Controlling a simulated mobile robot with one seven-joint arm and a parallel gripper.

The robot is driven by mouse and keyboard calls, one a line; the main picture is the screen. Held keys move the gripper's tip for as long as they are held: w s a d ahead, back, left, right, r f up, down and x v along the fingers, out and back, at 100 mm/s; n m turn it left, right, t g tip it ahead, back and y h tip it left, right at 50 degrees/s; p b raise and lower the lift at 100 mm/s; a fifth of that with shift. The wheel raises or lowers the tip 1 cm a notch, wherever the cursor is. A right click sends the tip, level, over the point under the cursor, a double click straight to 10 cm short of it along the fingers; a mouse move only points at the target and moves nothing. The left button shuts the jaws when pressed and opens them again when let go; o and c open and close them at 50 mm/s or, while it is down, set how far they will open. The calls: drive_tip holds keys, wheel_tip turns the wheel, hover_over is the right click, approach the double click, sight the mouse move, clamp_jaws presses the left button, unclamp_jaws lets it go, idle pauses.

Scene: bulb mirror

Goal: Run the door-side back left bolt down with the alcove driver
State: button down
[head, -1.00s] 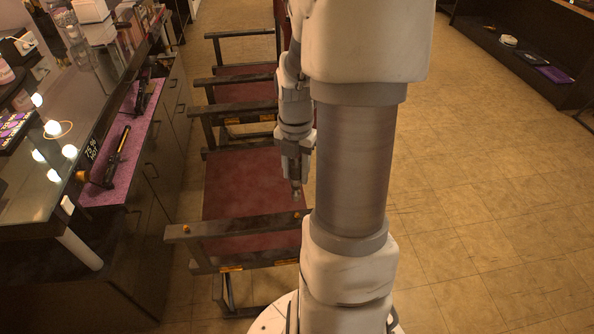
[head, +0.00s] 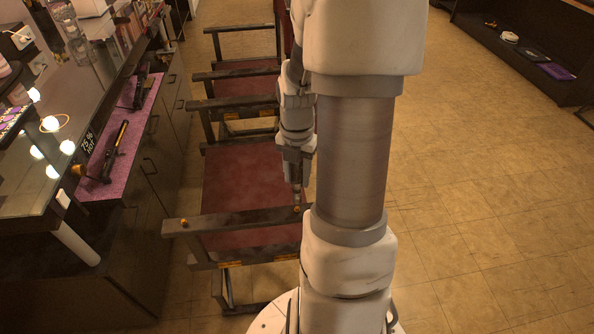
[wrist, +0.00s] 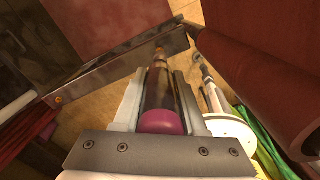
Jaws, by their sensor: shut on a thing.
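My gripper (head: 294,178) is shut on the driver, which points down. In the wrist view the driver (wrist: 160,98) has a dark body and a magenta end between the fingers (wrist: 157,100). Its thin tip reaches an orange bolt (head: 297,209) at the right end of the nearest chair's front armrest (head: 235,219). Tip and bolt look in line and touching, or nearly so; the exact seating is too small to tell. A second orange bolt (head: 184,224) stands at that armrest's left end and also shows in the wrist view (wrist: 59,99).
The chair's red seat (head: 240,180) lies behind the armrest. More chairs stand in a row beyond. A counter at left holds black tools (head: 115,150) on a purple mat (head: 103,190). A low shelf (head: 500,55) stands at far right. Open tiled floor (head: 470,200) lies to the right.

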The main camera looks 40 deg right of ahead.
sight(297, 188)
drive_tip(key=shift+f+b, duration=0.35)
drive_tip(key=shift+f, duration=0.65)
drive_tip(key=shift+f, duration=0.8)
drive_tip(key=shift+s+f+p, duration=0.1)
drive_tip(key=shift+f+p, duration=0.45)
drive_tip(key=shift+p, duration=0.35)
idle(1.6)
drive_tip(key=shift+r+p, duration=0.15)
drive_tip(key=shift+p, duration=0.7)
idle(0.5)
drive_tip(key=shift+r+p, duration=0.9)
drive_tip(key=shift+p, duration=0.1)
idle(0.4)
drive_tip(key=shift+r+p, duration=2.2)
drive_tip(key=shift+p, duration=0.15)
